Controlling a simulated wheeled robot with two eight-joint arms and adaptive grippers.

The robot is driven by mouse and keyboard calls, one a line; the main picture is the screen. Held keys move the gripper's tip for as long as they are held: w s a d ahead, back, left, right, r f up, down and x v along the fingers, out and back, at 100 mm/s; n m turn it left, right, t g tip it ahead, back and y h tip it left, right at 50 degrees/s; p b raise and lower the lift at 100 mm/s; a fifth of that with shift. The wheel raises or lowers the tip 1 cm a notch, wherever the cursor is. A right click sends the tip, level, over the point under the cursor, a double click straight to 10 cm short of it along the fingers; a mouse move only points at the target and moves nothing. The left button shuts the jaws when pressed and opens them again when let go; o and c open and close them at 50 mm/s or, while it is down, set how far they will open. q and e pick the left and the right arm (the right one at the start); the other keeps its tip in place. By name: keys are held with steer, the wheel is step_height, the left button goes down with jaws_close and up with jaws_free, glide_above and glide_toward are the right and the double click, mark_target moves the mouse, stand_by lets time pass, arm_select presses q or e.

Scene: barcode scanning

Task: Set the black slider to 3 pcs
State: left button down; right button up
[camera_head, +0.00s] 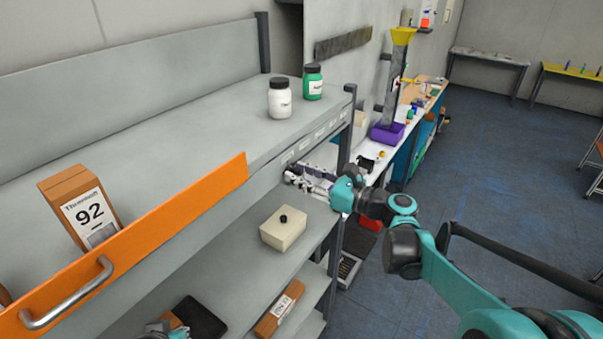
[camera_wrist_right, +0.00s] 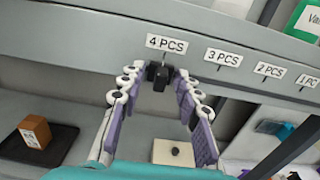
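The black slider (camera_wrist_right: 158,76) sits on the shelf's front edge below the "4 PCS" label (camera_wrist_right: 166,44). The "3 PCS" label (camera_wrist_right: 223,57) is to its right in the right wrist view. My right gripper (camera_wrist_right: 160,80) is open, one finger on each side of the slider; whether either finger touches it I cannot tell. In the head view my right gripper (camera_head: 310,181) is at the shelf front, and the slider cannot be made out. Part of my left gripper (camera_head: 165,330) shows at the bottom edge; its fingers are not clear.
The "2 PCS" (camera_wrist_right: 269,70) and "1 PC" (camera_wrist_right: 309,81) labels continue right. A beige box with a black knob (camera_head: 284,228) stands on the lower shelf. White (camera_head: 279,100) and green (camera_head: 313,82) bottles stand above. A shelf post (camera_head: 345,130) is right of my gripper.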

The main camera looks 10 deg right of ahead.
mark_target(304, 155)
steer(key=shift+w, duration=0.1)
jaws_close()
steer(key=w+d+b, duration=0.1)
steer(key=w+d, duration=0.1)
steer(key=w+d+b, duration=0.1)
steer(key=w+d, duration=0.2)
steer(key=shift+w+d+f, duration=0.1)
steer(key=shift+w+d, duration=0.1)
steer(key=shift+d, duration=0.1)
steer(key=shift+s+a, duration=0.1)
jaws_free()
steer(key=v, duration=1.2)
